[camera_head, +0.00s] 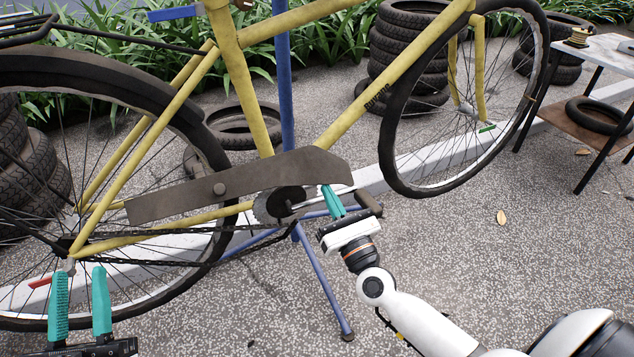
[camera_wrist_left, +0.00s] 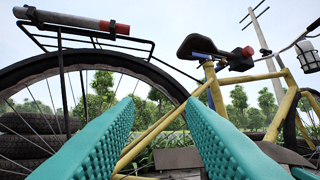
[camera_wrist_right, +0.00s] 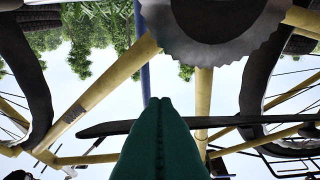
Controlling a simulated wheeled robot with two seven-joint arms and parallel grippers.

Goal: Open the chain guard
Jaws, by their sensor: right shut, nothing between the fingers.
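The chain guard (camera_head: 170,198) is a long brownish-grey plate on the yellow bicycle in the head view. It slants up to the right, with a round knob near its middle. The toothed chainring (camera_head: 268,207) shows below its right part, with the chain (camera_head: 160,235) exposed below. My right gripper (camera_head: 326,187) is shut and empty at the lower edge of the guard's right end; contact is unclear. The right wrist view shows its closed teal fingers (camera_wrist_right: 160,102) below the chainring (camera_wrist_right: 215,35). My left gripper (camera_head: 79,270) is open and empty before the rear wheel.
A blue stand (camera_head: 318,280) supports the bicycle, with legs on the paving. The rear wheel (camera_head: 195,110) and front wheel (camera_head: 388,150) flank the guard. Tyre stacks (camera_head: 405,55) and a small table (camera_head: 600,55) stand behind.

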